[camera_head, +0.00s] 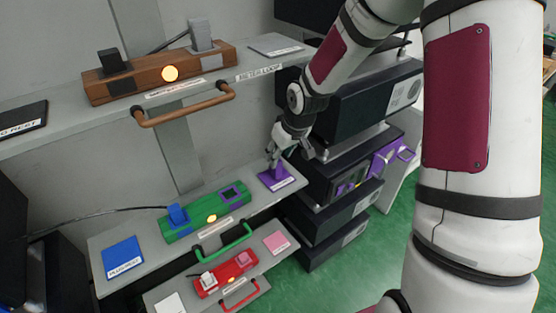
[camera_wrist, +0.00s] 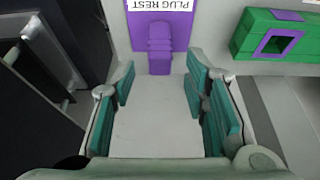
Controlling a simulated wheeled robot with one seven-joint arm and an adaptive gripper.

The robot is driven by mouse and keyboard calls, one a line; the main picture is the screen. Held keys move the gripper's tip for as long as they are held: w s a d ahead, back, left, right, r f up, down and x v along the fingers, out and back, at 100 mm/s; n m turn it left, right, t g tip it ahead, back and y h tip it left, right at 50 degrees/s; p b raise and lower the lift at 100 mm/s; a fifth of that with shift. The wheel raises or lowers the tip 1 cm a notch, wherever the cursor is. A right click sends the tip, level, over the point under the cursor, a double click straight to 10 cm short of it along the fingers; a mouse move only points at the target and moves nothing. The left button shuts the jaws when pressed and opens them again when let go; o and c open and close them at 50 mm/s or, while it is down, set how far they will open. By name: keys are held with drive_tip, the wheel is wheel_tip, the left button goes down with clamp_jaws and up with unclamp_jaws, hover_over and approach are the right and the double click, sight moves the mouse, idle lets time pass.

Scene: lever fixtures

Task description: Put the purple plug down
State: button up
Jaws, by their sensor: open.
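In the head view the purple pad (camera_head: 283,183) lies at the right end of the middle shelf, and the gripper partly hides the plug. My gripper (camera_wrist: 160,88) is open. Its teal finger pads are spread to either side, with the plug just beyond the fingertips and clear space between. In the head view my gripper (camera_head: 274,155) is just above the pad.
A green block (camera_head: 182,229) with a blue plug (camera_head: 178,214) and an empty purple-rimmed socket (camera_head: 231,193) sits left on the same shelf. A green handle (camera_head: 225,245) sticks out in front. Dark boxes (camera_head: 340,180) stand close on the right. A brown block (camera_head: 160,72) is on the shelf above.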

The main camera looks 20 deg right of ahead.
drive_tip(key=s+r+m+h+p, duration=0.1)
drive_tip(key=s+r+m+h, duration=0.15)
drive_tip(key=s+r, duration=1.65)
drive_tip(key=s+r+m+t+y, duration=0.1)
drive_tip(key=s+r, duration=0.5)
drive_tip(key=s, duration=0.6)
drive_tip(key=shift+s+a, duration=0.2)
drive_tip(key=shift+s, duration=0.2)
